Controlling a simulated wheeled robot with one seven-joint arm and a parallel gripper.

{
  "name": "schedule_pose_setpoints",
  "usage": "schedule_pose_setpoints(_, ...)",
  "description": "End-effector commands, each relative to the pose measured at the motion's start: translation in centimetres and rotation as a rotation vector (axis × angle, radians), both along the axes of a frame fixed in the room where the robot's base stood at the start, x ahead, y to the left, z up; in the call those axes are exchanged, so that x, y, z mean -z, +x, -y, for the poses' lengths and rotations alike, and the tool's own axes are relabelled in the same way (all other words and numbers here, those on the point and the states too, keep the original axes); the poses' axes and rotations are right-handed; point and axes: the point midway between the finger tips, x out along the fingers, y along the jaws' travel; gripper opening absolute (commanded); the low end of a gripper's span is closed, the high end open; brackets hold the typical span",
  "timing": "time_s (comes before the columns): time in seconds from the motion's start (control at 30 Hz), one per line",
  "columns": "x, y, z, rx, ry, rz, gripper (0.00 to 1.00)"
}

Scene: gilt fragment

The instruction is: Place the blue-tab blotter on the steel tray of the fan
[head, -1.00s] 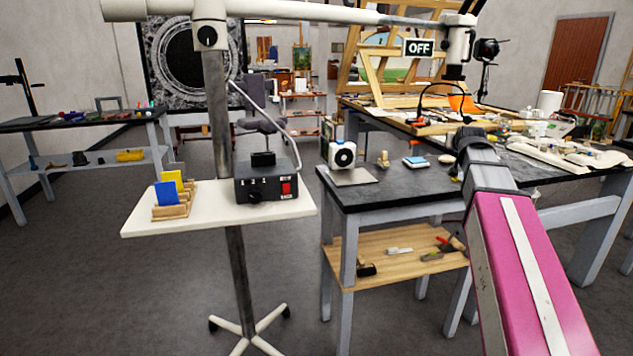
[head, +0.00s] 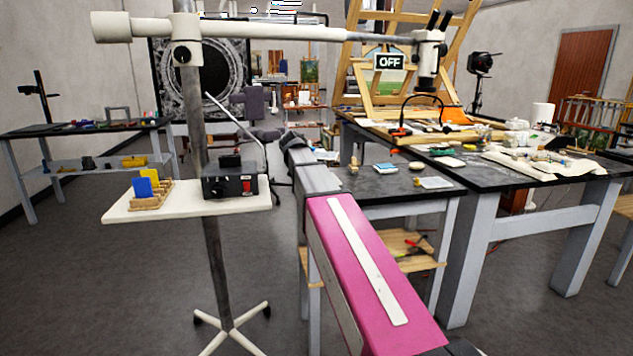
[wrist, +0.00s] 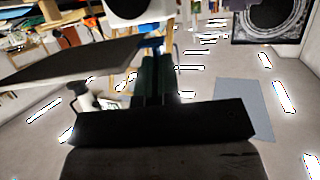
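In the wrist view, which is upside down, my gripper (wrist: 152,60) has its dark fingers together on a small blue tab (wrist: 150,43). A thin grey plate (wrist: 75,58), which looks like the blotter, extends from that tab, in the air. A white rounded body, perhaps the fan (wrist: 128,8), is cut off at the wrist view's top edge.
A blue-edged pad (head: 386,167), a wooden piece (head: 353,166) and another pad (head: 433,183) lie on the black bench (head: 400,188). Left of my arm, a stand's white shelf (head: 120,212) holds a control box (head: 228,183); its boom (head: 270,30) crosses overhead.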

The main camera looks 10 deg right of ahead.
Motion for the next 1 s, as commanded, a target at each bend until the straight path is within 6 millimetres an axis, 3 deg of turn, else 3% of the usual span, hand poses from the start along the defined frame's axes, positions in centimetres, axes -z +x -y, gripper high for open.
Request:
schedule_pose_setpoints(0.17, 1.0, 0.4, 0.0, 0.028, -0.001, -0.002, 0.0)
schedule_pose_setpoints(0.5, 6.0, 0.4, 0.0, 0.025, 0.0, -0.002, 0.0)
schedule_pose_setpoints(1.0, 10.1, 0.4, 0.0, 0.026, 0.001, -0.001, 0.0)
